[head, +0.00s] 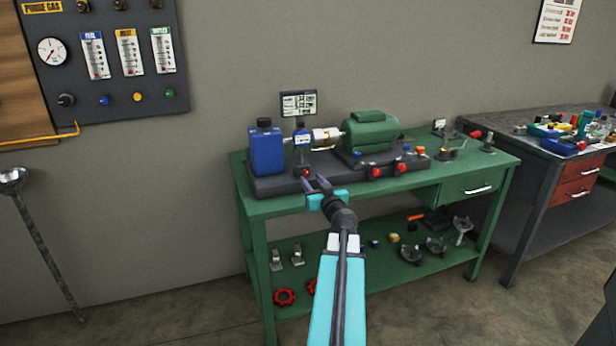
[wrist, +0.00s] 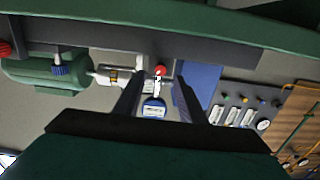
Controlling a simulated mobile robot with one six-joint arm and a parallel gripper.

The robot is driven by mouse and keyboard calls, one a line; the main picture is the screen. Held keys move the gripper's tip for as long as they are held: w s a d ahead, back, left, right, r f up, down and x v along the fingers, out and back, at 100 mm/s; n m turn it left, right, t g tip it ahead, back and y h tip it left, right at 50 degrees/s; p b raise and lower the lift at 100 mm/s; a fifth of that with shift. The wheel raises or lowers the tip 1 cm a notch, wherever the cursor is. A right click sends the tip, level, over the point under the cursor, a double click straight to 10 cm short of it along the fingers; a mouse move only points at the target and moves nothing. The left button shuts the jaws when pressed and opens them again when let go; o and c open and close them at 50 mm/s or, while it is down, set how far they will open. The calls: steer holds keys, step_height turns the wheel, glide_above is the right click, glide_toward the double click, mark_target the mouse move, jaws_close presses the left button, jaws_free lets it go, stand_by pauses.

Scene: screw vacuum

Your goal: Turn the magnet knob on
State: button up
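A vacuum apparatus on a dark base (head: 335,178) stands on the green bench. Several small knobs line its front: a red knob (head: 305,171) at the left end, a red knob (head: 376,171) near the middle, and another red knob (head: 401,168) to its right. No readable label shows which is the magnet knob. My gripper (head: 313,183) is open and empty in front of the left red knob. In the wrist view, which is upside down, that red knob (wrist: 160,70) lies between the open fingers (wrist: 155,92), apart from both. I cannot tell its setting.
A blue container (head: 267,150) stands at the left of the base, beside a blue-faced gauge (head: 302,140). A green motor-like body (head: 372,132) is at the right. The bench top (head: 282,205) is clear along its front left edge.

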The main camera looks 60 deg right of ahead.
mark_target(306, 173)
steer(key=shift+p+x, duration=0.35)
steer(key=shift+x, duration=1.85)
jaws_close()
